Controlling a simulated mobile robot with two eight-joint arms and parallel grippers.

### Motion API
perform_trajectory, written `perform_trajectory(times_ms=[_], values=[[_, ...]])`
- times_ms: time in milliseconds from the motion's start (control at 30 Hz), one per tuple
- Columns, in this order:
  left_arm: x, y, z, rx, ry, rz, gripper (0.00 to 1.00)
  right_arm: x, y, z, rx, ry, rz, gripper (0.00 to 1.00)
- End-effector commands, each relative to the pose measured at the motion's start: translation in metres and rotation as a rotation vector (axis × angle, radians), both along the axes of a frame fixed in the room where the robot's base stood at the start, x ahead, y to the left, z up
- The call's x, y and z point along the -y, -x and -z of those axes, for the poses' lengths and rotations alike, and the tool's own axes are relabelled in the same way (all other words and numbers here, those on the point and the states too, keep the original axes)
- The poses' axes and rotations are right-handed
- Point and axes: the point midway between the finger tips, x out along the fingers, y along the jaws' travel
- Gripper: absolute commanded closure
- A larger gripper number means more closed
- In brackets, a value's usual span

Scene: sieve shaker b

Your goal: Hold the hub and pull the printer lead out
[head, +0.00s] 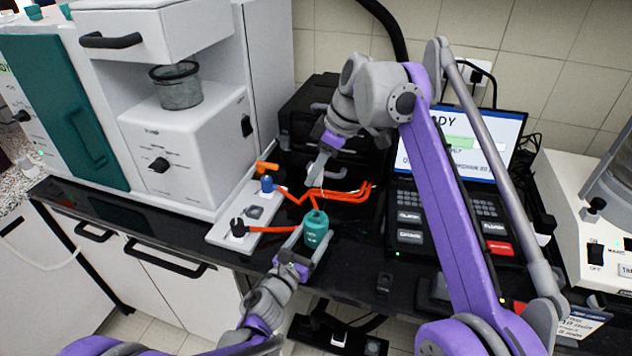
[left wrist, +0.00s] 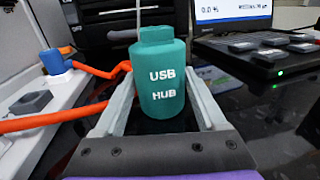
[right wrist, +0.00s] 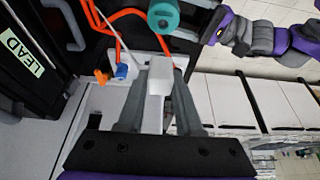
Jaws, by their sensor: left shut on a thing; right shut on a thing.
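The teal hub (head: 316,229) stands upright, its "USB HUB" lettering facing the left wrist camera (left wrist: 163,90). My left gripper (head: 304,252) is shut on the hub, one finger on each side. My right gripper (head: 318,172) is above and behind the hub, pointing down. It is shut on a pale block-shaped piece (right wrist: 157,92), seen between its fingers in the right wrist view; I take it for the printer lead's plug. A thin pale line rises from the hub's top in the left wrist view. I cannot tell whether the lead's end is still in the hub.
Orange cables (head: 340,193) run behind and left of the hub to a pale panel (head: 222,233) with blue, orange and black plugs. The dark printer (head: 305,118) stands behind. A screen and keypad unit (head: 408,215) is right. The black counter's front edge is close to the hub.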

Motion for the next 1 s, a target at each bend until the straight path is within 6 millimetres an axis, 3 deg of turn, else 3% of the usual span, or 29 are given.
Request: perform_trajectory(times_ms=[333, 367, 500, 800, 1000], values=[[0.000, 0.000, 0.000, 0.000, 0.000, 0.000, 1.00, 0.000, 0.000, -0.005, 0.000, 0.000, 0.000, 1.00], [0.000, 0.000, 0.000, 0.000, 0.000, 0.000, 0.25, 0.000, 0.000, -0.004, 0.000, 0.000, 0.000, 1.00], [0.000, 0.000, 0.000, 0.000, 0.000, 0.000, 0.00, 0.000, 0.000, -0.004, 0.000, 0.000, 0.000, 1.00], [-0.001, 0.003, 0.000, 0.000, 0.000, 0.000, 0.00, 0.000, 0.000, -0.004, 0.000, 0.000, 0.000, 1.00], [-0.015, 0.028, 0.000, 0.000, 0.000, -0.001, 0.00, 0.000, 0.000, -0.004, 0.000, 0.000, 0.000, 1.00]])
